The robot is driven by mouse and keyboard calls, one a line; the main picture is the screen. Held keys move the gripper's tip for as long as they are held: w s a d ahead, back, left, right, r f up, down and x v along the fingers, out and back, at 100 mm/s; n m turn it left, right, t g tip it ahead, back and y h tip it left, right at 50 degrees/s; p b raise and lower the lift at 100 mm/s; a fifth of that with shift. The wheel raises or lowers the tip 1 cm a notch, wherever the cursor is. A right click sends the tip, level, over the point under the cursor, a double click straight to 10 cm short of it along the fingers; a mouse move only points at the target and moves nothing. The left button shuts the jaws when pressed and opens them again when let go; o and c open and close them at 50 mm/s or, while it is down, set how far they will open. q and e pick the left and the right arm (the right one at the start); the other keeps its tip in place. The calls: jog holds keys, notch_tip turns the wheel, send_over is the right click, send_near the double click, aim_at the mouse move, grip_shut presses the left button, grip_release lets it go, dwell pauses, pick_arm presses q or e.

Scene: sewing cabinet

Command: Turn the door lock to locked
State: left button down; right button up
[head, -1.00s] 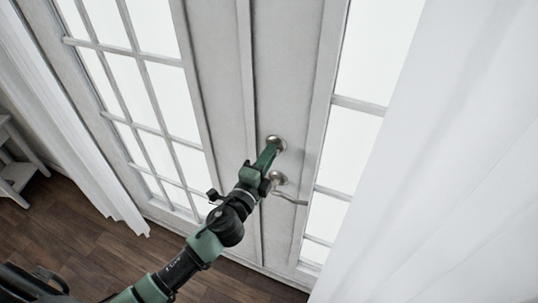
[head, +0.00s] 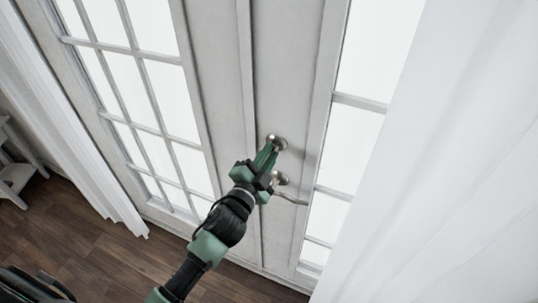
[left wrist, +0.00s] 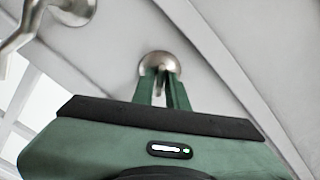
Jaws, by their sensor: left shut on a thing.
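The door lock (head: 277,142) is a round metal plate on the pale door (head: 288,75), above the lever handle (head: 290,196). It also shows in the left wrist view (left wrist: 159,62), where its turning piece is mostly hidden between my fingers. My left gripper (head: 268,155) is at the lock, with its green fingers (left wrist: 162,88) shut on the turning piece. In the left wrist view the handle (left wrist: 30,22) is at the upper left, apart from my fingers. My right gripper is not in view.
Glass panes (head: 140,90) flank the door's middle. A white curtain (head: 440,150) hangs close on the right and another curtain (head: 70,110) on the left. A small white table (head: 15,175) stands at the far left on the wooden floor (head: 70,235).

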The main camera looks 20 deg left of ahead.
pick_arm(q)
jog(key=n+p, duration=0.2)
jog(key=n, duration=0.8)
jog(key=shift+n, duration=0.3)
jog(key=shift+f+n, duration=0.1)
jog(key=shift+n, duration=0.2)
jog(key=c, duration=1.5)
grip_release()
jog(key=shift+c, duration=0.2)
jog(key=s+b, duration=0.2)
jog(key=s, duration=0.5)
jog(key=shift+s+a, duration=0.4)
